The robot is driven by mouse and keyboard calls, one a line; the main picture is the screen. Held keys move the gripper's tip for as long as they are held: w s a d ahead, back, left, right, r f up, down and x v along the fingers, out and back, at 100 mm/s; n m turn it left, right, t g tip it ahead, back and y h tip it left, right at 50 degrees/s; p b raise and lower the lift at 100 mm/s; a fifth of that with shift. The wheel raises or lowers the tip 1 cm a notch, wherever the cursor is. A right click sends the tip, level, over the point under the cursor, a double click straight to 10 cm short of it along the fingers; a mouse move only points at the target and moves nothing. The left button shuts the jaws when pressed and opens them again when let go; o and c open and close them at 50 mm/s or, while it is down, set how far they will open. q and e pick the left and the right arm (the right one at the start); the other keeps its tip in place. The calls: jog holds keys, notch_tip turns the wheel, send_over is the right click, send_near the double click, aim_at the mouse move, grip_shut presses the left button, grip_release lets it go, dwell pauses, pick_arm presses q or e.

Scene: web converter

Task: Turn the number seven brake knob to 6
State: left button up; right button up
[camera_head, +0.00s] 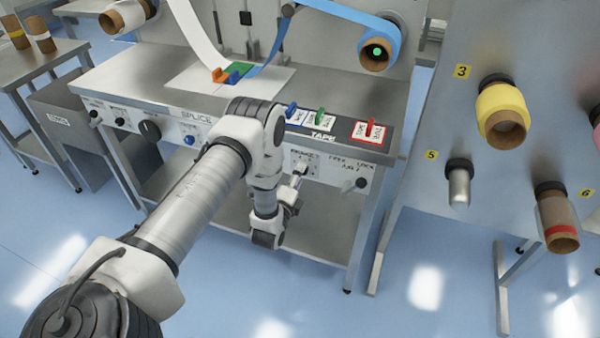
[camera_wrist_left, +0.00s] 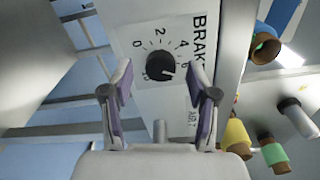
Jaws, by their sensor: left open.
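The brake knob (camera_wrist_left: 160,65) is a round black knob on a white panel, with a printed scale around it and the partly hidden word BRAKE beside it. A pale mark shows near its lower right edge, but I cannot read its setting surely. My left gripper (camera_wrist_left: 159,82) is open, one finger on each side of the knob in the wrist view, with visible gaps. It seems to stand short of the knob. In the head view my left gripper (camera_head: 299,173) is just in front of the BRAKE panel (camera_head: 318,164), and the knob is hidden there. My right gripper is out of view.
The splice table (camera_head: 170,70) carries a red-tabbed TAPE plate (camera_head: 369,131) above the panel. A black knob (camera_head: 361,184) sits right of the brake area. A grey stand with rolls, including a yellow one (camera_head: 490,105), is at right. The floor in front is clear.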

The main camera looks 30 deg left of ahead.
pick_arm(q)
jog(key=v, duration=0.5)
jog(key=shift+s, duration=0.35)
jog(key=s+d+f+n+g+h, duration=0.2)
jog(key=s+d+f+g+h, duration=0.25)
jog(key=d, duration=0.55)
jog(key=s+d+f+n+g, duration=0.1)
jog(key=s+f+n+g, duration=0.2)
jog(key=s, duration=1)
jog(key=s+d+f+n+g, duration=0.1)
jog(key=s+f+n+g, duration=0.1)
jog(key=s+n+g, duration=0.8)
jog(key=s+n, duration=0.2)
jog(key=n, duration=0.1)
jog(key=shift+s+d+f, duration=0.35)
jog(key=shift+s+d, duration=0.05)
